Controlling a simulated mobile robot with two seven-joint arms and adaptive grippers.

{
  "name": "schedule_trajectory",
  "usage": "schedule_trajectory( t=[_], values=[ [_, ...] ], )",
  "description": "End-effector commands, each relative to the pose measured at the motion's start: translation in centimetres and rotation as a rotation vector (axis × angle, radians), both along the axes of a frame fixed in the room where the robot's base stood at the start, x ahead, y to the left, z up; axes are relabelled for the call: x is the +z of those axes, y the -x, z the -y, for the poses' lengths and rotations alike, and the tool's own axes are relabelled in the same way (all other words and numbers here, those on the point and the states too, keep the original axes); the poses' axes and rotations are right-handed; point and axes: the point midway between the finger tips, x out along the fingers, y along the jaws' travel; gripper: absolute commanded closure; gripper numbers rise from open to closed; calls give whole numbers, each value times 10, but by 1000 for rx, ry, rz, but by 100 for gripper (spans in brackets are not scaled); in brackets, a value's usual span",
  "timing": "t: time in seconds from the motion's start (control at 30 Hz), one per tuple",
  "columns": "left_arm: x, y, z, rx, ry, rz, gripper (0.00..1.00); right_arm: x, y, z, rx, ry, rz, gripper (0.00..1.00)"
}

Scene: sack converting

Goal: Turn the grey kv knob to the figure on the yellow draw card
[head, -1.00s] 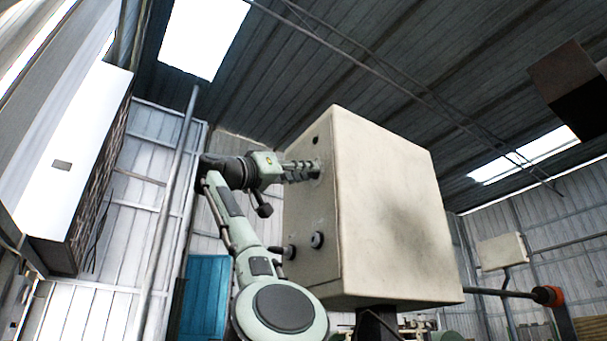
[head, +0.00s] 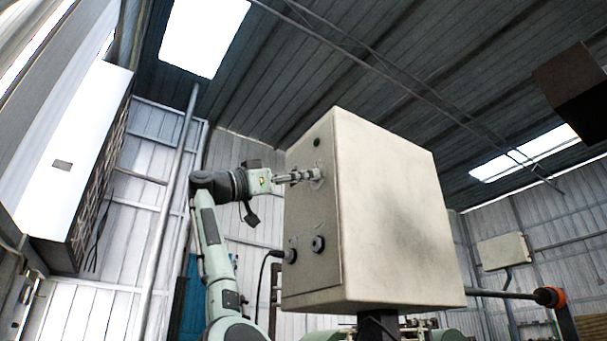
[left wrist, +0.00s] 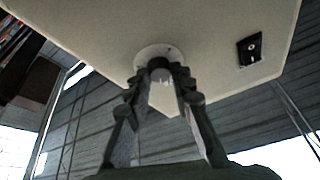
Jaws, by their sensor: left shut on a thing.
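The grey kv knob (left wrist: 160,68) sits on a pale round dial plate (left wrist: 158,52) on the cream box's panel. In the left wrist view it is between my fingertips and partly hidden by them. My left gripper (head: 312,175) reaches the panel from the left and is shut on the knob, which it also covers in the head view. The dial figures and the knob's pointer are too small or dark to read. The yellow draw card is not seen in any view. My right gripper is not in view.
The cream box (head: 385,220) stands on a dark post. Lower on its panel are two dark round fittings, one (head: 318,244) bare and one (head: 290,252) with a cable. A black switch plate (left wrist: 250,48) is beside the dial. Open air lies left of the panel.

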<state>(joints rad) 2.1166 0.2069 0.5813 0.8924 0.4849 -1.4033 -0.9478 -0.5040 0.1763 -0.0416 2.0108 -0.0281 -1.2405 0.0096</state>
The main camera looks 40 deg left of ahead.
Motion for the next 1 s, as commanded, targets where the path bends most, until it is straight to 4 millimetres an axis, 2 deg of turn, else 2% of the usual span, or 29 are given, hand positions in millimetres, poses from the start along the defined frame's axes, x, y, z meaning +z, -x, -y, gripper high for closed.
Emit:
schedule_trajectory(
  t=[0.37,0.4,0.57,0.87,1.0],
  values=[
    [0,0,0,0,-6,1,100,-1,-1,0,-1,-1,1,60],
    [-1,0,0,0,-6,1,75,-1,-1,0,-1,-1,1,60],
    [0,0,0,0,-6,1,56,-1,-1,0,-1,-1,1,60],
    [-1,1,-1,1,-4,2,56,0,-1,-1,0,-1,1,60],
    [-6,11,-9,4,-2,2,56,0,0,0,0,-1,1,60]
  ],
)
